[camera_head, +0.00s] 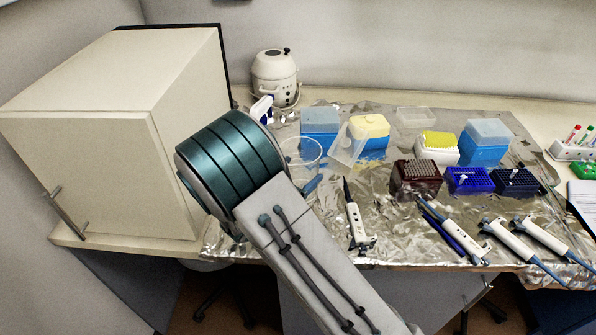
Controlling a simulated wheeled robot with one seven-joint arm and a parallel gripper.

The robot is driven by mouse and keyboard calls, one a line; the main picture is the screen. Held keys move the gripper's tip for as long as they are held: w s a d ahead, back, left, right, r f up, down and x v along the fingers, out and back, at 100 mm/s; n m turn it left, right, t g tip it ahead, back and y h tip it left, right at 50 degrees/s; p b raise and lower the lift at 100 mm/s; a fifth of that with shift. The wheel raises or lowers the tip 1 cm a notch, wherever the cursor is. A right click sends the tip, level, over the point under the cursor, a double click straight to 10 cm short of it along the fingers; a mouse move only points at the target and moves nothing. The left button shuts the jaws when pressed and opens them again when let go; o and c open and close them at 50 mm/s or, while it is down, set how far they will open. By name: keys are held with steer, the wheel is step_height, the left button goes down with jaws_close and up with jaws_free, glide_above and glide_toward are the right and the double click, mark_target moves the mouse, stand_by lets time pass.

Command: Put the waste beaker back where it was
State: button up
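A clear round-rimmed vessel, which looks like the waste beaker (303,161), shows just right of my arm's teal joint, over the foil-covered bench. My arm hides its left side and perhaps part of its base, and I cannot tell whether it stands on the foil or is held. My gripper is hidden behind my own arm, so its fingers and any contact with the beaker are not visible.
A cream cabinet (90,180) stands at left and a white round device (274,72) at the back. Right of the beaker are a blue tip box (319,125), an open yellow-topped box (370,130), racks (415,180) and several pipettes (354,218). Bare foil (385,230) lies in front.

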steer(key=shift+f, duration=0.2)
steer(key=o, duration=0.9)
steer(key=shift+o, duration=0.2)
steer(key=shift+r, duration=0.15)
steer(key=shift+s+a, duration=0.1)
steer(key=b+v, duration=0.2)
steer(key=v, duration=0.8)
steer(key=shift+s+a, duration=0.25)
steer(key=shift+s, duration=0.05)
steer(key=shift+s+a+r, duration=0.1)
steer(key=shift+s+a, duration=0.2)
steer(key=shift+s, duration=0.1)
